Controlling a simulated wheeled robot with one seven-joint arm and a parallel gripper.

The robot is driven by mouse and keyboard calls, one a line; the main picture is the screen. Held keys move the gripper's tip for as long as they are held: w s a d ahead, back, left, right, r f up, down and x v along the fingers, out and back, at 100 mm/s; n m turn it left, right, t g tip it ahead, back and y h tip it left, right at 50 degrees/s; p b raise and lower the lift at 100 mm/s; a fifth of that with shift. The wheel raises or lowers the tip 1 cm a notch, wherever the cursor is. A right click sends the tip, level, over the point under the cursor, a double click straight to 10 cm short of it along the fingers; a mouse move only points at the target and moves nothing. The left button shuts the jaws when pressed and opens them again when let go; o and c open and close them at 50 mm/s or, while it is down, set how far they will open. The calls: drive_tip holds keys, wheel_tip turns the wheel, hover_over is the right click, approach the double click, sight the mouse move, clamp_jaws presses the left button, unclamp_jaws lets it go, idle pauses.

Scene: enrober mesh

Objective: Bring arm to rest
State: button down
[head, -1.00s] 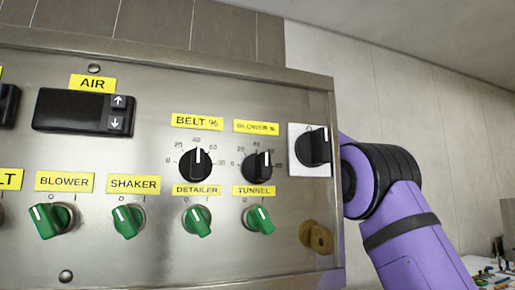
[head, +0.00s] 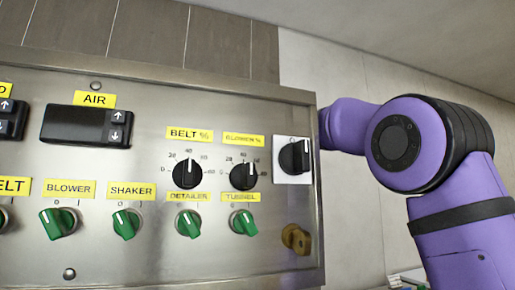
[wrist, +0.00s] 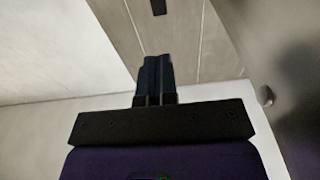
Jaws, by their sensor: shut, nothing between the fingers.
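My purple arm (head: 440,150) shows at the right of the head view, partly behind the right edge of the control panel. My gripper (wrist: 154,62) shows in the wrist view with its dark fingers together and nothing between them. It points toward a wall, apart from anything I can make out. The gripper itself is hidden in the head view.
The steel control panel (head: 140,240) fills the left and middle of the head view. It carries green switches (head: 188,222), black dials (head: 187,174), a black rotary switch (head: 295,156) and a brass lock (head: 296,239). A pale wall (head: 350,220) stands behind.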

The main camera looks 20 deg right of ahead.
drive_tip(key=shift+s, duration=0.95)
